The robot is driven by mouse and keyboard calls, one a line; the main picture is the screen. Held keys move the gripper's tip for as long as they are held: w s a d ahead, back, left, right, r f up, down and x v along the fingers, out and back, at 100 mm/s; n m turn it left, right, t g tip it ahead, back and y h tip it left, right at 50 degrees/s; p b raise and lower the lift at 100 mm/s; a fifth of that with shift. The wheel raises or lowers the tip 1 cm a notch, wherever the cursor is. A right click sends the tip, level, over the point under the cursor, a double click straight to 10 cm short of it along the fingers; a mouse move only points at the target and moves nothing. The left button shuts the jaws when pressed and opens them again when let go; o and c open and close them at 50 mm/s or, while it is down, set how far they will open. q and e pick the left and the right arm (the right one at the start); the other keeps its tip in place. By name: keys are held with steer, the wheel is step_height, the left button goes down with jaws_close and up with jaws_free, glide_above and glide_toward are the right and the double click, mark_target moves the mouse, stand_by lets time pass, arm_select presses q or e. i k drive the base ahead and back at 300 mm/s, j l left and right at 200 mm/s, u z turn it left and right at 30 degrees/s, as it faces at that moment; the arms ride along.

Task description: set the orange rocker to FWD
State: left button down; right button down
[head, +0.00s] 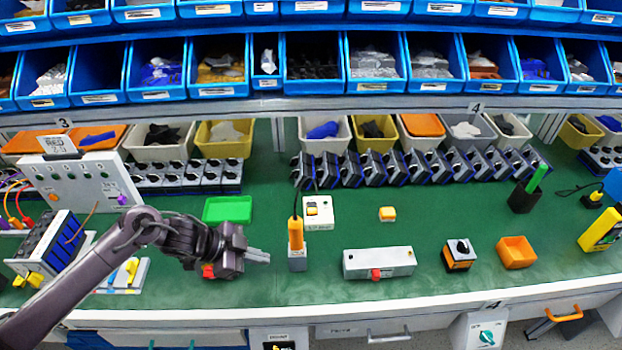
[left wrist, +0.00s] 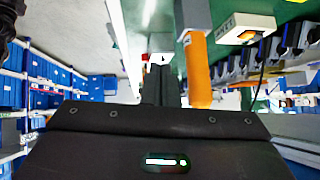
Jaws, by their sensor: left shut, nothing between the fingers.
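The orange rocker (head: 311,208) sits on the left part of a small white box (head: 324,221) on the green bench. The box also shows at the upper right of the left wrist view (left wrist: 225,27), with the rocker (left wrist: 247,35) on it. The rocker's position and the lettering are too small to read. My left gripper (head: 268,258) is shut and empty, to the left of and nearer the front than the box. Its closed fingers also show in the left wrist view (left wrist: 160,78). My right gripper is not in view.
Dark-and-grey units line the back.

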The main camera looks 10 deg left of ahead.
mark_target(311, 205)
steer(key=i, duration=0.85)
